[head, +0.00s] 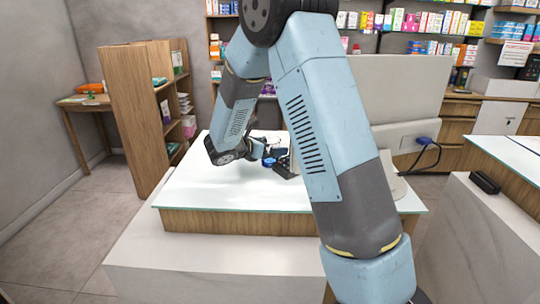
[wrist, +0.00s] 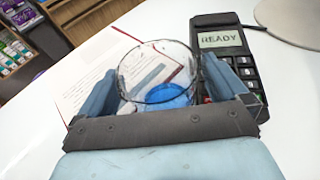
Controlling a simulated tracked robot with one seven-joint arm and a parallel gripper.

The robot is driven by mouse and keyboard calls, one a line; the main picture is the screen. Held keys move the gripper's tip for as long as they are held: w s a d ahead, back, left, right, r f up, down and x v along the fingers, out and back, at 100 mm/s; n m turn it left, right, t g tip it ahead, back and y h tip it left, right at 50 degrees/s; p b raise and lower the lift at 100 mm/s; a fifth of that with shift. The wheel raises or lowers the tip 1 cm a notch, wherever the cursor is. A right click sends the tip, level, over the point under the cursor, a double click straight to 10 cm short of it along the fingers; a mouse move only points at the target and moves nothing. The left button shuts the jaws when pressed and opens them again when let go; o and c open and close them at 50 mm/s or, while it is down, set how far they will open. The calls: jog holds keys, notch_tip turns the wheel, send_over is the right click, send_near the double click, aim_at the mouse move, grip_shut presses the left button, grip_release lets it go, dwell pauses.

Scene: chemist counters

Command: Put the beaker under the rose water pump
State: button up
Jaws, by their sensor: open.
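The clear glass beaker (wrist: 157,61) stands between the two fingers of my gripper (wrist: 161,72) in the wrist view. The fingers are apart, one on each side of the glass; I cannot tell whether either touches it. Blue shows in or through the lower part of the beaker. In the head view my gripper (head: 267,158) is low over the white counter top, partly hidden behind my arm. The beaker is hard to make out there. I cannot pick out the rose water pump in either view.
A card terminal (wrist: 228,42) reading READY stands close right of the beaker. A printed sheet (wrist: 98,82) lies behind and left of it. A monitor (head: 408,88) stands on the counter (head: 190,196). The counter's left part is clear. A wooden shelf (head: 137,115) stands left.

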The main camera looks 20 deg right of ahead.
jog(key=c, duration=1.2)
jog(key=shift+r, duration=0.25)
